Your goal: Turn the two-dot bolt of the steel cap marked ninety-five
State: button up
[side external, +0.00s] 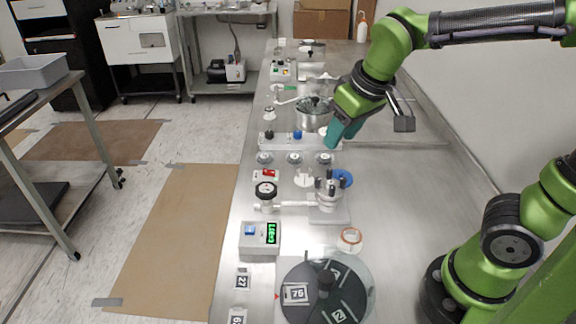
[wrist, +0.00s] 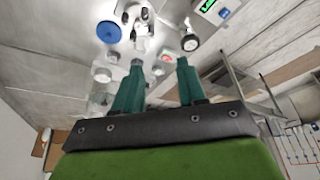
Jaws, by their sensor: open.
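No marking ninety-five or two-dot bolt can be read in either view. A steel fitting with upright posts (side external: 328,192) stands on a plate at mid-bench; it is probably the steel fitting at the top of the wrist view (wrist: 143,28). A row of small round steel pieces (side external: 294,158) lies farther back, too small to read. My gripper (side external: 335,138) hangs above the bench near the right end of that row. In the wrist view its teal fingers (wrist: 160,63) are apart, with nothing held between them.
A blue round piece (side external: 342,178) lies beside the fitting, and a pressure gauge (side external: 265,190) joins it by a pipe. A box with a green display (side external: 260,236) and a dark dial (side external: 325,290) are nearer. The bench's right side is clear.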

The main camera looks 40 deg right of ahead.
aim_at(330, 170)
jog(key=w+d+f+m+h, duration=0.1)
jog(key=w+d+f+m, duration=0.1)
jog(key=f, duration=0.3)
jog(key=w+d+f+m+h, duration=0.1)
jog(key=w+d+f+m, duration=0.1)
jog(key=f, duration=0.3)
jog(key=w+d+f+m+h, duration=0.1)
jog(key=w+d+f+m, duration=0.1)
jog(key=f+m, duration=0.2)
jog(key=shift+w+f+g, duration=0.1)
jog(key=shift+f+g, duration=0.3)
jog(key=shift+f, duration=0.35)
grip_shut()
